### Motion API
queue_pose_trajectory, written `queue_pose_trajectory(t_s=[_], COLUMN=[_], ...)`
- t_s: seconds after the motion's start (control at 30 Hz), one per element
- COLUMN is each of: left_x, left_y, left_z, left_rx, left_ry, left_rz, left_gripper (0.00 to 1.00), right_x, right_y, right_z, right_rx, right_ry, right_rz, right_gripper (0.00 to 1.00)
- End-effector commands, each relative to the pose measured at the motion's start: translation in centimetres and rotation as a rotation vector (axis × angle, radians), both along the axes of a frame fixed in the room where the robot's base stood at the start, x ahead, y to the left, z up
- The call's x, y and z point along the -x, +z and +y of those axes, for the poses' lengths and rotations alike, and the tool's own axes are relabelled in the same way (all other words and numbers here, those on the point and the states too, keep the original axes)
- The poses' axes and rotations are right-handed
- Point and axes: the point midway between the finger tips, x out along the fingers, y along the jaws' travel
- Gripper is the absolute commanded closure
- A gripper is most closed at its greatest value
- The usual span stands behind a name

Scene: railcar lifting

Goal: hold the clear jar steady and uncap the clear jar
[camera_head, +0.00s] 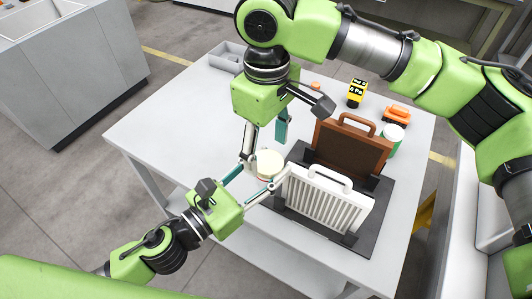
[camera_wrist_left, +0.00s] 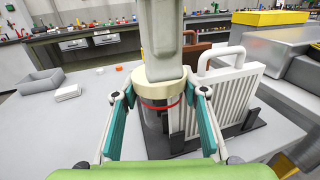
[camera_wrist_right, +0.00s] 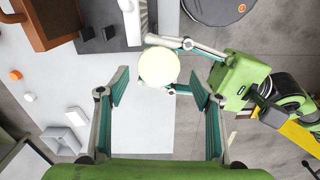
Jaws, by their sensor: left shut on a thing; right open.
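The clear jar (camera_wrist_left: 155,112) stands on the table with a round cream lid on top and a red ring below it. The lid shows from above in the head view (camera_head: 269,162) and in the right wrist view (camera_wrist_right: 158,67). My left gripper (camera_wrist_left: 160,97) is shut on the jar, one finger on each side just below the lid. My right gripper (camera_wrist_right: 158,78) is open above the jar, with the lid between its spread fingers as seen from above. I cannot tell whether a finger touches the lid. One right finger hides part of the lid in the left wrist view.
A white ribbed case (camera_head: 322,205) and a brown case (camera_head: 350,150) stand in a dark rack close right of the jar. Behind are a yellow-black device (camera_head: 356,93), an orange item (camera_head: 397,115), a green cup (camera_head: 391,142) and a grey bin (camera_head: 226,57). The table's left side is clear.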

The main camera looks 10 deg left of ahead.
Motion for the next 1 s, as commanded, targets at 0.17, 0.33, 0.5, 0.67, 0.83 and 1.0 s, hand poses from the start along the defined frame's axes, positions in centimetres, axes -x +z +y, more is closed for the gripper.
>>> queue_pose_trajectory(t_s=[0.17,0.33,0.5,0.67,0.83,1.0], left_x=[0.0,0.0,0.0,0.0,0.0,0.0], left_y=[0.0,0.0,0.0,0.0,0.0,0.0], left_z=[0.0,0.0,0.0,0.0,0.0,0.0], left_rx=[-0.001,-0.001,-0.001,-0.001,-0.001,-0.001], left_ry=[0.001,0.001,0.001,0.001,0.001,0.001], left_rz=[-0.001,-0.001,-0.001,-0.001,-0.001,-0.001], left_gripper=[1.00,1.00,1.00,1.00,1.00,1.00], right_x=[0.0,-0.2,-0.1,-0.1,-0.1,-0.1], right_y=[1.7,3.4,4.7,3.6,0.9,-1.5], right_z=[0.0,-0.2,-0.3,-0.3,-0.3,-0.3], right_rx=[0.000,0.001,0.001,0.002,0.001,0.001], right_ry=[-0.005,-0.127,-0.260,-0.290,-0.289,-0.288], right_rz=[-0.001,-0.005,-0.003,0.002,0.003,0.002], right_gripper=[0.42,0.42,0.42,0.42,0.42,0.42])
